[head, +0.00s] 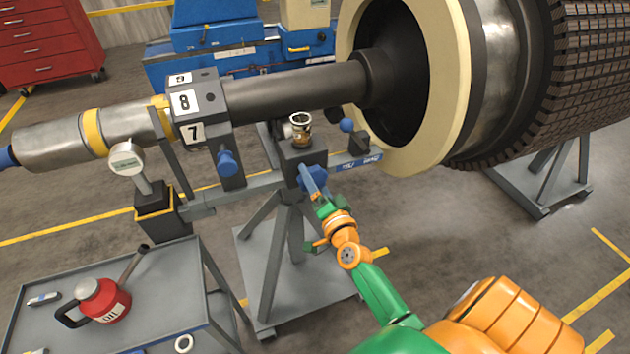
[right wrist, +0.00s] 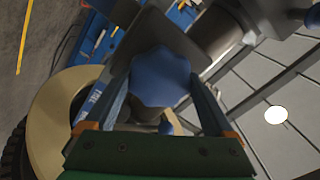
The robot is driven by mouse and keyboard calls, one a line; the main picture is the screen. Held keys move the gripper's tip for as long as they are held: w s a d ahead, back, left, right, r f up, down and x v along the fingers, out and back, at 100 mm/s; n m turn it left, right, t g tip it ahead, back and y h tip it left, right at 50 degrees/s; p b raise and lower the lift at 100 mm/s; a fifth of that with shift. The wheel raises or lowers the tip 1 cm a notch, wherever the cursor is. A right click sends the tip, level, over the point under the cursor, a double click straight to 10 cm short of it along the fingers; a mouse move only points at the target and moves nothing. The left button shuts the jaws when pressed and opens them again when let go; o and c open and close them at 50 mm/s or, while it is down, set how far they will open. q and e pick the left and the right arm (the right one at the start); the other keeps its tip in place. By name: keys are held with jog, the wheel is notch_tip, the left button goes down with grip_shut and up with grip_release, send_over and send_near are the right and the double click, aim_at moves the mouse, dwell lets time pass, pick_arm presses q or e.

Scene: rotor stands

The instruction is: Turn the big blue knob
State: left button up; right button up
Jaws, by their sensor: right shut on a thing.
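The big blue knob (head: 318,179) is on the front of the dark block on the rotor stand, below a small brass-and-glass cup. My right gripper (head: 313,183) reaches it from below right and is shut on it. In the right wrist view the knob (right wrist: 160,77) is a lobed blue disc between the two blue-grey fingers of my right gripper (right wrist: 162,98), one on each side. The fingertips are partly hidden by the knob in the head view. My left gripper is not in view.
Smaller blue knobs (head: 228,162) and (head: 347,125) sit on the stand to the left and right. The rotor shaft (head: 300,91) runs above. A grey cart (head: 165,285) with a red oil can (head: 103,300) stands at lower left. Open floor lies at the right.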

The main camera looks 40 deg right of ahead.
jog(key=o, duration=1.1)
jog(key=v, duration=0.7)
jog(key=shift+f, duration=0.1)
